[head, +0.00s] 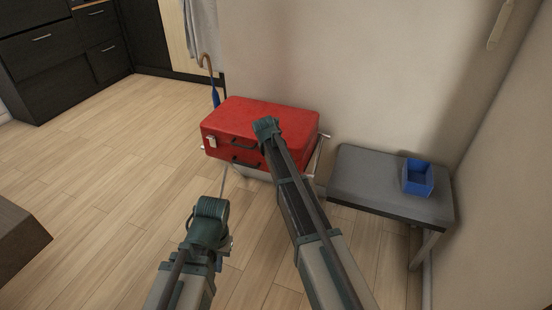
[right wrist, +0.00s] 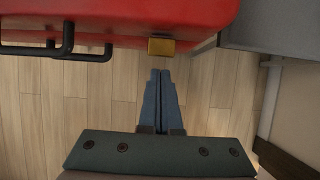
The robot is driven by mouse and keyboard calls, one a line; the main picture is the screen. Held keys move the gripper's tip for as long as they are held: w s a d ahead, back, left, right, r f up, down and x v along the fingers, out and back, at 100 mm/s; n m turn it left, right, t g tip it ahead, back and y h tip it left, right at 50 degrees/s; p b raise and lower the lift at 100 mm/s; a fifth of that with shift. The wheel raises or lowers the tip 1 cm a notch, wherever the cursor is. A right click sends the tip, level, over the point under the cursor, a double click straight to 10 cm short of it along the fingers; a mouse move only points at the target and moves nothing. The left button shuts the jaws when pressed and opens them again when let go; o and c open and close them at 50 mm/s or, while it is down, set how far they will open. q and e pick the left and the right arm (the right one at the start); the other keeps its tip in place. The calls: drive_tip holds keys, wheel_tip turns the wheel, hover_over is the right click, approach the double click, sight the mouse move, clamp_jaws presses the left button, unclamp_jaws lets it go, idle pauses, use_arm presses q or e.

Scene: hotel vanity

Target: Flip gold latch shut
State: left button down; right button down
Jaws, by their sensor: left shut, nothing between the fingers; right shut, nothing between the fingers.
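A red suitcase (head: 250,117) with dark handles lies on a stand against the wall. A pale latch (head: 211,141) shows at its left front. In the right wrist view, a gold latch (right wrist: 161,46) sits at the red case's edge, right of a dark handle (right wrist: 62,50); I cannot tell whether it is flipped. My right gripper (right wrist: 160,72) is shut and empty, its tips just below the gold latch in the picture, apparently apart from it. In the head view, my right arm hides that part of the case. My left gripper (head: 219,263) is shut and empty, low in front of the suitcase.
A grey bench (head: 370,178) with a blue open box (head: 418,178) stands right of the suitcase. A cane or umbrella (head: 207,65) leans behind the case. Dark cabinets (head: 60,50) stand at the back left. The wooden floor at left is mostly clear.

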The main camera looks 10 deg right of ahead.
use_arm(q)
drive_tip(key=shift+r+p, duration=0.45)
drive_tip(key=shift+r, duration=0.15)
use_arm(e)
drive_tip(key=shift+r, duration=0.65)
drive_tip(key=shift+s, duration=0.1)
